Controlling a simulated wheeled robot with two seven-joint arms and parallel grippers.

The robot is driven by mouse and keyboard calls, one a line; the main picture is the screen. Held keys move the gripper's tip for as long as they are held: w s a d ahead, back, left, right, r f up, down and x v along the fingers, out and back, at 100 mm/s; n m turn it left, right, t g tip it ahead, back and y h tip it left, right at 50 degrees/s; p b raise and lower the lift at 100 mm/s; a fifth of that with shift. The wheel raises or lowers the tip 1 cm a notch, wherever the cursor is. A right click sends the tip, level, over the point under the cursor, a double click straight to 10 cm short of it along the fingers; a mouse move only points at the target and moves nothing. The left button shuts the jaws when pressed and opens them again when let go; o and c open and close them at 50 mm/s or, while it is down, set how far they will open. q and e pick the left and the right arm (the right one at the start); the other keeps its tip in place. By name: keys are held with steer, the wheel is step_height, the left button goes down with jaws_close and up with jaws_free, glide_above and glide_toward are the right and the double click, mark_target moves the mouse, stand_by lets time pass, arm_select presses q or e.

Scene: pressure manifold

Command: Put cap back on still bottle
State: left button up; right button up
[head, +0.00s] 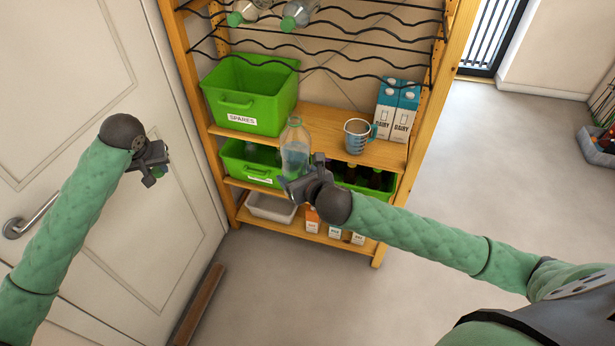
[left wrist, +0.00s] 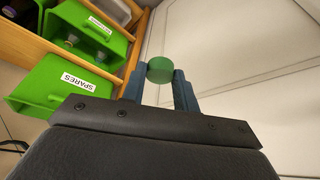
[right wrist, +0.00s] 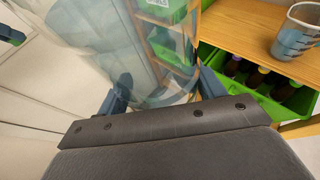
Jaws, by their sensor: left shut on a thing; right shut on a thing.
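A clear, uncapped-looking bottle (head: 295,150) stands upright in my right gripper (head: 290,186) in front of the shelf unit. In the right wrist view the bottle (right wrist: 150,50) fills the space between the fingers. My left gripper (head: 152,172) is shut on a green cap, well to the left of the bottle, near the white door. In the left wrist view the round green cap (left wrist: 160,70) sits between the two fingertips. The cap and bottle are far apart. The bottle's mouth is small in the head view.
A wooden shelf unit (head: 330,135) holds a green SPARES crate (head: 245,95), a measuring jug (head: 357,135) and dairy cartons (head: 397,110). Bottles with green caps lie on the wire rack (head: 330,47) above. Lower green crates hold bottles. The white door (head: 70,90) is at left.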

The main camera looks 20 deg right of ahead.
steer(key=w+a+r+n+g+y, duration=0.1)
steer(key=w+a+n+y, duration=0.4)
steer(key=a, duration=0.5)
steer(key=shift+w+g+y, duration=0.3)
steer(key=shift+w+g, duration=0.4)
steer(key=shift+g, duration=0.1)
steer(key=shift+r, duration=0.1)
arm_select(q)
steer(key=w+d+r+m, duration=0.15)
steer(key=d+r, duration=0.25)
steer(key=r, duration=0.5)
steer(key=w+d+r, duration=0.3)
steer(key=r, duration=0.6)
steer(key=w+d+r+m, duration=0.15)
steer(key=d+r, duration=0.25)
steer(key=r, duration=0.5)
steer(key=s+d+r+m+h, duration=0.25)
steer(key=d+r, duration=0.35)
steer(key=d, duration=0.4)
steer(key=s+d+f, duration=0.4)
steer(key=s+f, duration=0.2)
steer(key=s, duration=0.1)
steer(key=shift+s+d+f, duration=0.2)
steer(key=shift+d+f, duration=0.15)
steer(key=shift+f, duration=0.05)
